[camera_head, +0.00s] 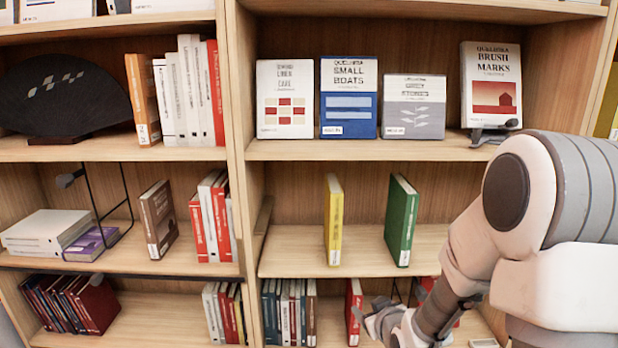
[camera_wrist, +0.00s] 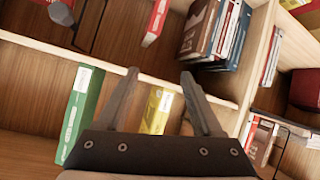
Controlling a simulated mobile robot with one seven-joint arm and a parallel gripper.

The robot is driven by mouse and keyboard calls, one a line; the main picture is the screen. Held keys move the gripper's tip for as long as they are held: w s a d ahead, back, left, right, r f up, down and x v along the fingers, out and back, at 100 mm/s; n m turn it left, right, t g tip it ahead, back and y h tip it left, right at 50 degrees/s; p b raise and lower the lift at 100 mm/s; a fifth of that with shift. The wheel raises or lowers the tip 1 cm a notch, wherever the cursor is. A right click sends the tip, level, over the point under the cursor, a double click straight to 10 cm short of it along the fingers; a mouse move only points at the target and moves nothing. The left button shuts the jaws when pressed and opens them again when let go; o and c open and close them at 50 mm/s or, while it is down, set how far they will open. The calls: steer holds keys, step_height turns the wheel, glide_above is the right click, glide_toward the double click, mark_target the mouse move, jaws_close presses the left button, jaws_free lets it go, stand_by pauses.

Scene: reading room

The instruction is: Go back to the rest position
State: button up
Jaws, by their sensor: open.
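My gripper (camera_head: 372,322) is low in front of the right bookcase, near its lower shelf, with my arm reaching in from the right. In the wrist view my gripper (camera_wrist: 165,75) has its two fingers spread apart with nothing held between them. A yellow book (camera_head: 334,220) and a green book (camera_head: 401,221) stand upright and apart on the middle shelf. In the wrist view the green book (camera_wrist: 80,110) is left of the fingers and the yellow book (camera_wrist: 157,112) shows between them, farther off.
Face-out books, including a blue one (camera_head: 348,97), stand on the upper shelf (camera_head: 380,150). The lower shelf holds a row of books (camera_head: 290,312) and a red book (camera_head: 354,310) close to my gripper. A wooden upright (camera_head: 240,150) divides the bookcases.

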steer(key=s+d+r+m+g+h, duration=0.2)
steer(key=s+r+g, duration=0.1)
steer(key=s+r, duration=0.7)
steer(key=s+a+r+m+g, duration=0.1)
steer(key=s+r, duration=0.2)
steer(key=s, duration=0.3)
steer(key=s+r+m+g+p, duration=0.1)
steer(key=s+r, duration=0.2)
steer(key=s, duration=0.3)
steer(key=s+a+r+g, duration=0.1)
steer(key=s+r, duration=0.2)
steer(key=s, duration=0.3)
step_height(320, 180, up, 24)
steer(key=p, duration=2.4)
steer(key=shift+f+y, duration=0.25)
steer(key=shift+y, duration=0.05)
steer(key=shift+d, duration=0.2)
